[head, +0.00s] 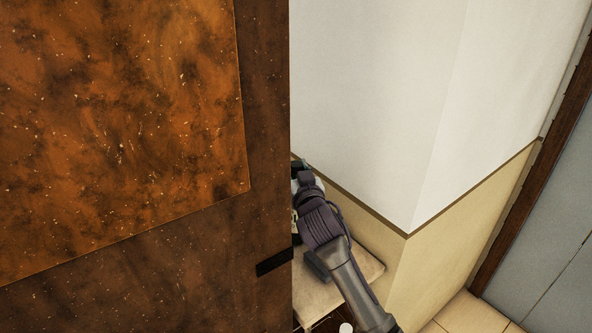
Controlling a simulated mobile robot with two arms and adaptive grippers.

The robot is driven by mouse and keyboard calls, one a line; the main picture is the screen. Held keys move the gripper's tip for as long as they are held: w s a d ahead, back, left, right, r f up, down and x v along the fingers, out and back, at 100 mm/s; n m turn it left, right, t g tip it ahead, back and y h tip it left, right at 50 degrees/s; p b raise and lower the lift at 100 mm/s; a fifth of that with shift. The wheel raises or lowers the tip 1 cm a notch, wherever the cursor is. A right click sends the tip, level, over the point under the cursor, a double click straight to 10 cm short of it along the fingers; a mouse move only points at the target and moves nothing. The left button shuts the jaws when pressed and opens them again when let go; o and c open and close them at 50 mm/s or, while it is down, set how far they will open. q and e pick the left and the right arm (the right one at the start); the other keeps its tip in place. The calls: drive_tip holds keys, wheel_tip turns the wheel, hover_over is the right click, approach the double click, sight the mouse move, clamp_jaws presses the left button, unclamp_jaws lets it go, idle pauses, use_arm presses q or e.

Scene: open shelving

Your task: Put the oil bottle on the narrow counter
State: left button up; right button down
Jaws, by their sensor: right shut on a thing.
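My right arm reaches up from the bottom right, and my right gripper (303,181) is at its far end, partly hidden behind the edge of the brown panel. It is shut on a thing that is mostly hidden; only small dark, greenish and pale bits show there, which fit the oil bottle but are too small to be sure. The narrow counter (366,272) is a beige surface below my right arm, beside the wall, with its left part hidden by the panel. My left gripper is not in view.
A large brown speckled panel (120,130) with a black handle (273,262) fills the left half and blocks the view behind it. A white and beige wall corner (408,235) stands close to the right of my arm. Tiled floor (470,315) shows at the lower right.

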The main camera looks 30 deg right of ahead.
drive_tip(key=shift+f, duration=0.2)
drive_tip(key=c, duration=0.8)
unclamp_jaws()
drive_tip(key=shift+f, duration=0.15)
drive_tip(key=shift+s+a, duration=0.1)
drive_tip(key=shift+s, duration=0.2)
drive_tip(key=b+v, duration=0.2)
drive_tip(key=v, duration=0.9)
drive_tip(key=shift+s, duration=0.25)
